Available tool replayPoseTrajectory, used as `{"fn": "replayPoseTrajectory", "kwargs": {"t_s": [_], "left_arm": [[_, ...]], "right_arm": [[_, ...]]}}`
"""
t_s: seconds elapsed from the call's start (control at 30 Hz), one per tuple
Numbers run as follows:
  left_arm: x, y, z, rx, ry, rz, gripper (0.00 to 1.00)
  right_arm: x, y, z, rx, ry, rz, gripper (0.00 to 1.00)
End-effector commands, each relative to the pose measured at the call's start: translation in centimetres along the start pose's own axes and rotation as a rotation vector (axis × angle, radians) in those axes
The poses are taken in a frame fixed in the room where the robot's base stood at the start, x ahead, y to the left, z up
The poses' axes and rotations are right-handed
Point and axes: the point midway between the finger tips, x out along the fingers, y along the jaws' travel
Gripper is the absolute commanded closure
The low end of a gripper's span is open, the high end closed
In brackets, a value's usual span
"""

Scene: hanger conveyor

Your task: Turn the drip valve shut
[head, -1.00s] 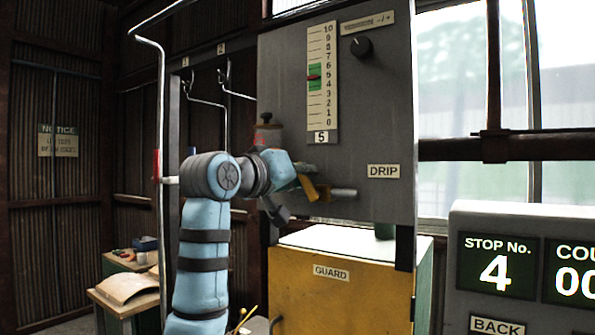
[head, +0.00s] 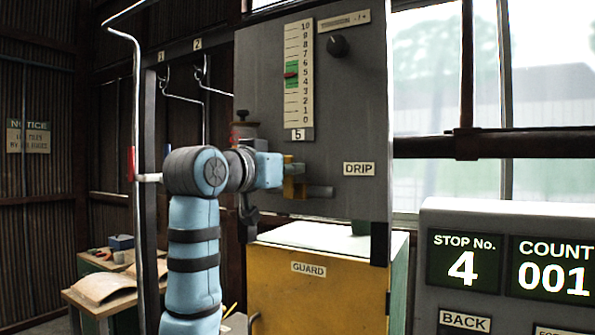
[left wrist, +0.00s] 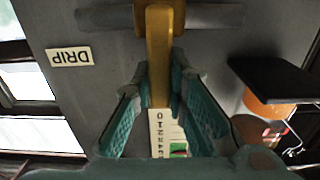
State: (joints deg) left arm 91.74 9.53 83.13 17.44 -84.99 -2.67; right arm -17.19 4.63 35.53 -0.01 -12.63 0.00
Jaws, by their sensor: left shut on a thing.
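The drip valve's yellow lever (head: 289,188) sits at the grey pipe (head: 320,192) on the panel, below and left of the DRIP label (head: 359,169). My left gripper (head: 281,171) is at the lever and partly hides it. In the left wrist view the yellow lever (left wrist: 160,40) runs from the pipe (left wrist: 105,19) down between the two teal fingers. The left gripper (left wrist: 161,80) is shut on the lever there, one finger on each side. The lever lies square across the pipe in that view. My right gripper is not in view.
The grey panel (head: 350,120) carries a scale (head: 299,105) and a black knob (head: 337,46). A yellow GUARD cabinet (head: 300,290) stands below. A counter box (head: 520,220) at right reads stop 4, count 001. A bent metal rail (head: 137,90) rises left of my arm.

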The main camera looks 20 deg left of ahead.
Motion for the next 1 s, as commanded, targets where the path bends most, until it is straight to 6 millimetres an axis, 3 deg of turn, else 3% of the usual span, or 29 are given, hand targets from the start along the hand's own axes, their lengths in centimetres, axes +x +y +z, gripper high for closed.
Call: {"fn": "replayPoseTrajectory", "kwargs": {"t_s": [0.27,0.3,0.4,0.73,0.87,1.0], "left_arm": [[0.1,0.0,0.4,0.002,-0.011,0.002,1.0],[0.1,0.0,0.4,0.001,-0.011,0.002,0.8],[0.1,0.1,0.3,0.001,-0.009,0.002,0.65],[-0.2,0.1,0.1,0.001,-0.003,0.002,0.65],[-2.2,0.0,0.0,0.002,0.0,0.0,0.65],[-6.2,0.0,0.0,0.003,0.001,-0.001,0.65]], "right_arm": [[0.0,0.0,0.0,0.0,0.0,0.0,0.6],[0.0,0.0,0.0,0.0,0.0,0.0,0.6],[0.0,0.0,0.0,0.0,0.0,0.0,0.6],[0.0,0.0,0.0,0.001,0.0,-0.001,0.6],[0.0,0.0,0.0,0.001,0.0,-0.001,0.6],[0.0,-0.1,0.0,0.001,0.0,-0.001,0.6]]}}
